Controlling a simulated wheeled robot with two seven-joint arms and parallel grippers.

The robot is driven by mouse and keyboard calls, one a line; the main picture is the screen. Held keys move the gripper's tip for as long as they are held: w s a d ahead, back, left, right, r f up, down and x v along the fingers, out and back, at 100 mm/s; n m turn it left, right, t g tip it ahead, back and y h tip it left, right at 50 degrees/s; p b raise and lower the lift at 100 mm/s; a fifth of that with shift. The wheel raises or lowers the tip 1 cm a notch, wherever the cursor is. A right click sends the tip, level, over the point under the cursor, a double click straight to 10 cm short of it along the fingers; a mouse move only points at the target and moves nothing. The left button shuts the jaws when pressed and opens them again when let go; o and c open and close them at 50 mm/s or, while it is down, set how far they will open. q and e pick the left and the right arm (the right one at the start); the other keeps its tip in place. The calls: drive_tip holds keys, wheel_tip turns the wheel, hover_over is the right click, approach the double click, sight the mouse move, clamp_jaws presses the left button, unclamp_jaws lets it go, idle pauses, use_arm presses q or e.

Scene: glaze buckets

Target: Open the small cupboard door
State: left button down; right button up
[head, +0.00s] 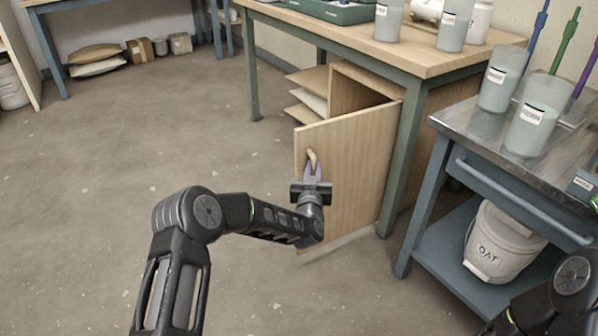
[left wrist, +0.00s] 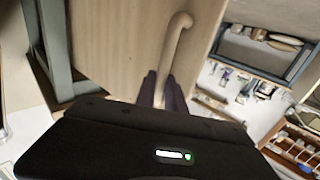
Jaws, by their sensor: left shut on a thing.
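The small cupboard door (head: 357,165) is light wood and stands ajar under the wooden table, with a dark gap above it into the cupboard (head: 362,92). Its curved wooden handle (head: 311,157) is near the door's left edge. My left gripper (head: 312,172) is shut on the handle, its purple fingers around the lower part. In the left wrist view the fingers (left wrist: 164,90) meet the lower end of the handle (left wrist: 179,38), with the door (left wrist: 120,45) behind. My right gripper is out of view; only part of my right arm shows at the lower right.
The green table leg (head: 400,165) stands beside the door's right side. A blue metal cart (head: 445,128) with glaze buckets and a white OAT bucket (head: 500,245) is at the right. The floor (head: 120,150) left of the door is clear.

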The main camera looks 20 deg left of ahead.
use_arm(q)
drive_tip(key=shift+w+d+r+h, duration=0.15)
drive_tip(key=shift+d+h, duration=0.15)
drive_tip(key=shift+d, duration=0.6)
drive_tip(key=c, duration=1.4)
unclamp_jaws()
drive_tip(key=shift+d, duration=0.1)
drive_tip(key=shift+c, duration=0.2)
drive_tip(key=shift+o, duration=0.2)
drive_tip(key=shift+w+a, duration=0.1)
drive_tip(key=shift+a, duration=0.1)
drive_tip(key=shift+a, duration=0.45)
drive_tip(key=shift+s+d, duration=0.1)
drive_tip(key=shift+s, duration=0.1)
drive_tip(key=s+d+p, duration=0.1)
drive_tip(key=s+p, duration=0.1)
drive_tip(key=s, duration=0.5)
drive_tip(key=shift+s, duration=0.3)
